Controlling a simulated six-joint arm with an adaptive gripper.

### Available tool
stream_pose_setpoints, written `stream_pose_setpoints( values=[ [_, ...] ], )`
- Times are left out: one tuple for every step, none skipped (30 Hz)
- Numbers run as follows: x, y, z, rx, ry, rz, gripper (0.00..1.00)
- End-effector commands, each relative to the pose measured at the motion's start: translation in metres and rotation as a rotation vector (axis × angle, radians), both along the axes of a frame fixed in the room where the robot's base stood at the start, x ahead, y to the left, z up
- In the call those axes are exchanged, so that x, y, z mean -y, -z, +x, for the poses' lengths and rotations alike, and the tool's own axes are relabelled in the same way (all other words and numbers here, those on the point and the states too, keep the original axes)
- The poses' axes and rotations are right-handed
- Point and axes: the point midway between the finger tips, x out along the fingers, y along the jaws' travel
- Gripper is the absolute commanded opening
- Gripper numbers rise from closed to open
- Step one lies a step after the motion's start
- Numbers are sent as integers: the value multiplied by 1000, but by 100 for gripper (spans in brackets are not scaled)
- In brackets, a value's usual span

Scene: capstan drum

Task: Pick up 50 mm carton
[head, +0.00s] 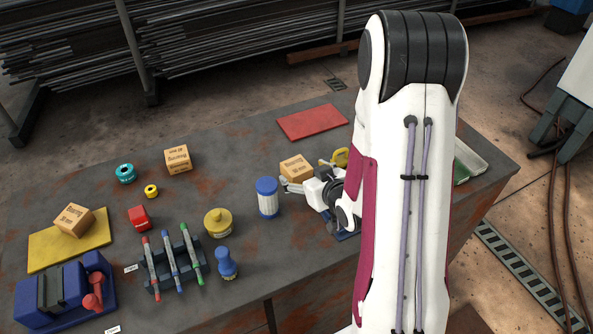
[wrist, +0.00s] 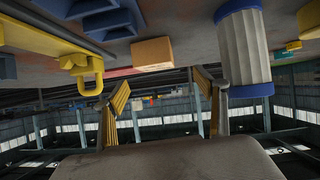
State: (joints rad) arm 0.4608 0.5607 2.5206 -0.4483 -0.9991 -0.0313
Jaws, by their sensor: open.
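Three tan cartons show in the head view: one on the yellow mat (head: 74,220), one at the back left (head: 178,159) and one beside my gripper (head: 296,168). I cannot tell their sizes. My gripper (head: 288,187) is low over the table, pointing left, in front of the nearest carton. In the wrist view, the table is at the top; a carton (wrist: 153,52) shows there, apart from the two spread fingers. My gripper (wrist: 164,92) is open with nothing between its fingers. Part of it is hidden behind my arm in the head view.
A white cylinder with blue ends (head: 267,199) stands just left of my gripper. A yellow object (head: 340,157) is close behind it. A red mat (head: 312,122) lies at the back. A pen rack (head: 172,262), yellow pot (head: 217,223) and blue vise (head: 62,291) occupy the left.

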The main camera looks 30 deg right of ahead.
Motion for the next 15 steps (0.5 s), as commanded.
stream_pose_setpoints(
  values=[
    [1,6,-1,7,2,10,72],
    [2,8,-1,14,1,16,72],
    [2,11,-2,22,1,23,72],
    [2,13,-2,29,1,26,72],
    [2,15,-2,34,0,31,72],
    [2,16,-2,42,0,37,72],
    [2,18,-2,47,1,40,72],
    [2,19,-2,52,1,43,72],
    [2,20,-3,56,1,47,72],
    [3,20,-3,60,2,49,72],
    [3,21,-3,63,1,51,72],
    [3,21,-3,66,2,52,72],
    [3,21,-3,67,1,53,72],
    [3,21,-3,67,2,54,72],
    [3,21,-3,68,1,54,72]
  ],
)
